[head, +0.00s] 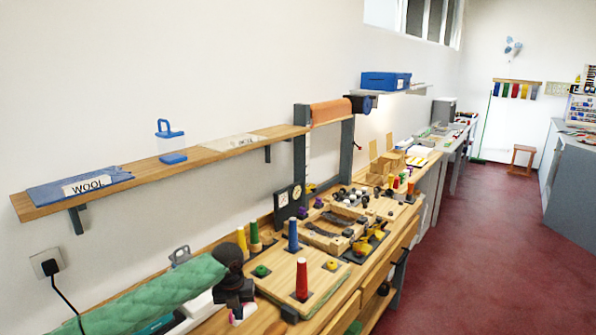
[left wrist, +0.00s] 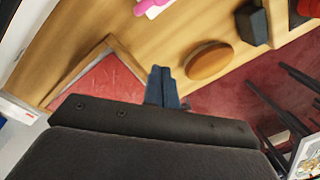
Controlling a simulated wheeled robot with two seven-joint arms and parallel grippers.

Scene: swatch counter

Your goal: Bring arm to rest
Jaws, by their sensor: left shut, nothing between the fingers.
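My left arm comes in from the lower left of the head view in a green quilted sleeve. Its dark left gripper (head: 234,294) is over the near end of the wooden counter (head: 270,318). In the left wrist view the blue fingertips (left wrist: 163,88) are together with nothing between them. They appear above the counter top, beside a round wooden disc (left wrist: 208,61) and a wood-rimmed red panel (left wrist: 98,88). I cannot tell the exact height. My right gripper is in neither view.
A peg board with a red peg (head: 302,278) and a blue peg (head: 292,235) stands just right of the gripper. A wall shelf (head: 215,154) runs above the counter. A pink item (left wrist: 152,8) lies near. The red floor (head: 460,240) at right is mostly clear.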

